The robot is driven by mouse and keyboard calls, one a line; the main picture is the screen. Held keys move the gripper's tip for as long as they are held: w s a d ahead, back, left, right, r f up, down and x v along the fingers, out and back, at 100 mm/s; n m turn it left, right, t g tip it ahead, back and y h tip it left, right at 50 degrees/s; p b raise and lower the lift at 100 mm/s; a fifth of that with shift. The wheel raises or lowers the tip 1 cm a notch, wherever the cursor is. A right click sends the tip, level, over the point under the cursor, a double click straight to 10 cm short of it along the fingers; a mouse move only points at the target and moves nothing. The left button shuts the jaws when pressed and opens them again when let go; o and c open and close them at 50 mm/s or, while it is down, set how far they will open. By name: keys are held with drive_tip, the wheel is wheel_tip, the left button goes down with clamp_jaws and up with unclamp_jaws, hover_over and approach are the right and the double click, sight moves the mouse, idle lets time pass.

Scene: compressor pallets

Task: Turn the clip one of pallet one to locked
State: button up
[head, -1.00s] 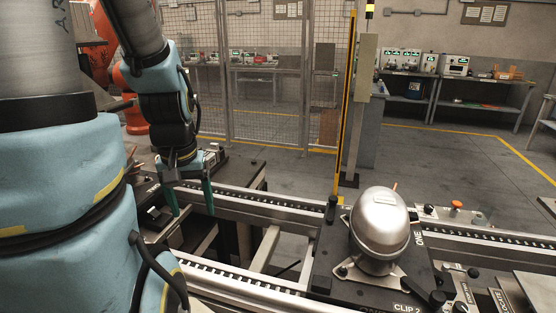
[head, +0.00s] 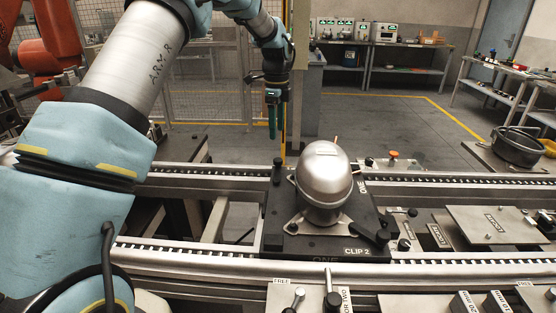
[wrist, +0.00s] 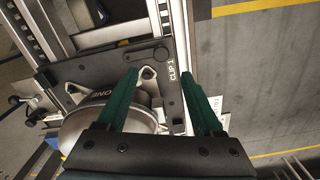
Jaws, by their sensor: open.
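Pallet one (head: 275,238) is a black plate on the conveyor, marked ONE, with the silver domed compressor (head: 323,178) standing on it. Clip one is a dark lever (wrist: 148,74) beside the CLIP 1 label in the wrist view, near a pale mounting foot of the compressor. Whether it is locked cannot be told. A dark post (head: 277,172) stands at the pallet's back left corner in the head view. My gripper (head: 272,118) points down above that side. In the wrist view its green fingers (wrist: 160,73) are apart and empty, on either side of the clip area.
Clip two (head: 370,234) is at the pallet's front right. Conveyor rails (head: 440,262) run in front and behind. A silver plate (head: 490,225) lies to the right, with a black pot (head: 517,147) behind it. A fence post stands behind my gripper.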

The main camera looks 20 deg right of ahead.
sight(278, 159)
drive_tip(key=f+p, duration=0.1)
drive_tip(key=f, duration=0.4)
drive_tip(key=f+p, duration=0.2)
drive_tip(key=f, duration=0.3)
drive_tip(key=shift+d+f+p, duration=0.2)
drive_tip(key=shift+f+p, duration=0.1)
drive_tip(key=shift+f, duration=0.1)
drive_tip(key=shift+c, duration=0.2)
clamp_jaws()
idle(0.8)
